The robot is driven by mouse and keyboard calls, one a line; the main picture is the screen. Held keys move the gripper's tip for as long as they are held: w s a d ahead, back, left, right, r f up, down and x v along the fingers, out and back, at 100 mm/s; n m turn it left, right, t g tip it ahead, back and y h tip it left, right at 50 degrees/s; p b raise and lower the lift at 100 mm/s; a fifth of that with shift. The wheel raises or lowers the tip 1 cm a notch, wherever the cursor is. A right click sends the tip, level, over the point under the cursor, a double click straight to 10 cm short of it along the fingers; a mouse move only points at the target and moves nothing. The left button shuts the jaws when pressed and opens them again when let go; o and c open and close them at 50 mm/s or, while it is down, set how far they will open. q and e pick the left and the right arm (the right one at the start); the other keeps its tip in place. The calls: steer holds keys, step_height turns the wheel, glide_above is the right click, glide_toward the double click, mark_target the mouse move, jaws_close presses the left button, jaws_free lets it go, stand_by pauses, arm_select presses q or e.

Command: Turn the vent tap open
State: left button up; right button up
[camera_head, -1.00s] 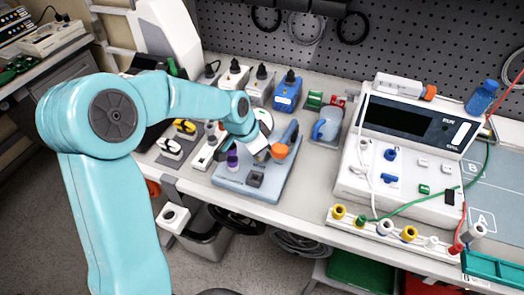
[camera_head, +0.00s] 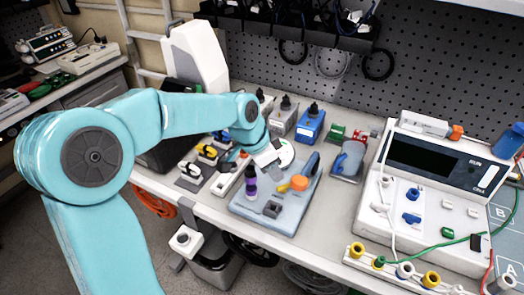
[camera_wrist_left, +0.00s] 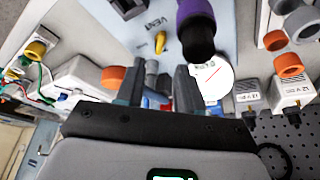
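The vent tap is a small yellow lever (camera_head: 283,187) on a pale blue board (camera_head: 290,217) in the head view. In the left wrist view, the yellow lever (camera_wrist_left: 160,42) stands beside the printed word VENT. My left gripper (camera_head: 277,168) is over the board, just behind the lever. In the left wrist view, my left gripper's fingers (camera_wrist_left: 162,75) are apart, with the lever beyond their tips; I see no grip on it. My right gripper is in neither view.
A purple-topped post (camera_head: 251,178), an orange cap (camera_head: 299,183) and a blue handle (camera_head: 312,165) crowd the board around the lever. A white console (camera_head: 425,180) stands to the right. Blue (camera_head: 310,124) and white plug units line the back.

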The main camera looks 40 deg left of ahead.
arm_select(q)
steer(key=v, duration=0.8)
steer(key=shift+r, duration=0.3)
